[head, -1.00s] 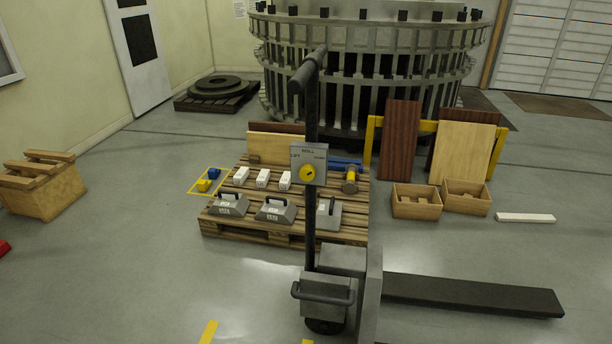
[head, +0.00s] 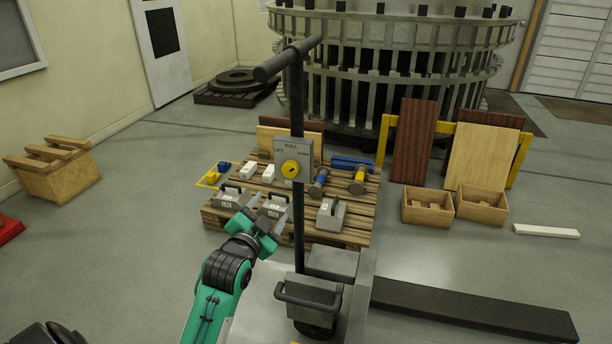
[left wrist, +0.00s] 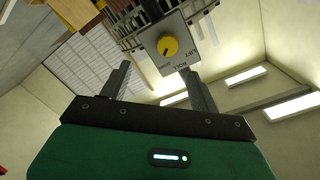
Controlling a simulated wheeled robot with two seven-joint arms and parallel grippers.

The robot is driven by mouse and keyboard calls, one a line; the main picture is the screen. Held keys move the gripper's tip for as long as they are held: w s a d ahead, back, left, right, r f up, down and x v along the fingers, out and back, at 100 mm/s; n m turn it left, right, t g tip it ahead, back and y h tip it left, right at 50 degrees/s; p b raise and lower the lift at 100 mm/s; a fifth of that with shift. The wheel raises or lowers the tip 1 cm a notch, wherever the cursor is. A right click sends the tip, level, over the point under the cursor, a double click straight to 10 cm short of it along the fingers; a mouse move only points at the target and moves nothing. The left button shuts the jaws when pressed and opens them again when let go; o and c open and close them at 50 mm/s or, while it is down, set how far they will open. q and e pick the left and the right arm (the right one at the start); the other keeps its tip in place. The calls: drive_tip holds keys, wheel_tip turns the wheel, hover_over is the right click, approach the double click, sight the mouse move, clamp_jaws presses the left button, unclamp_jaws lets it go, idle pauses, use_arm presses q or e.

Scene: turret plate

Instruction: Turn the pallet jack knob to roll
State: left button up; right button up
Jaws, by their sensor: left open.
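The pallet jack stands ahead of me with its upright handle post (head: 297,215). A grey panel (head: 305,149) on the post bears the words LIFT and ROLL and a round yellow knob (head: 290,169). A dark mark shows on the knob; which word it points at is too small to tell. My left gripper (head: 268,205) is open and empty, below and a little left of the knob, apart from it. In the left wrist view the yellow knob (left wrist: 167,46) and panel (left wrist: 184,52) appear beyond the two spread fingers (left wrist: 158,88). My right gripper is not in view.
A wooden pallet (head: 335,236) behind the jack holds grey weights, white blocks and blue and yellow cylinders. A long dark fork (head: 470,312) extends along the floor at right. Wooden boxes (head: 427,206) stand at right, and a wooden crate (head: 55,172) at left.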

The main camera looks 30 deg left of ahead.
use_arm(q)
drive_tip(key=r, duration=0.1)
drive_tip(key=b, duration=0.1)
approach(289, 171)
drive_tip(key=shift+t, duration=0.3)
drive_tip(key=x, duration=0.7)
drive_tip(key=shift+f, duration=0.35)
drive_tip(key=shift+x, duration=0.75)
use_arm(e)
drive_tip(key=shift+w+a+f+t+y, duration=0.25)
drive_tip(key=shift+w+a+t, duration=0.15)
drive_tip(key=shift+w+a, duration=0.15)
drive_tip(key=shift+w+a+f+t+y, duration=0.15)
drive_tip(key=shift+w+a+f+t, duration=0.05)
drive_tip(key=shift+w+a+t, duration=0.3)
use_arm(q)
drive_tip(key=c, duration=1)
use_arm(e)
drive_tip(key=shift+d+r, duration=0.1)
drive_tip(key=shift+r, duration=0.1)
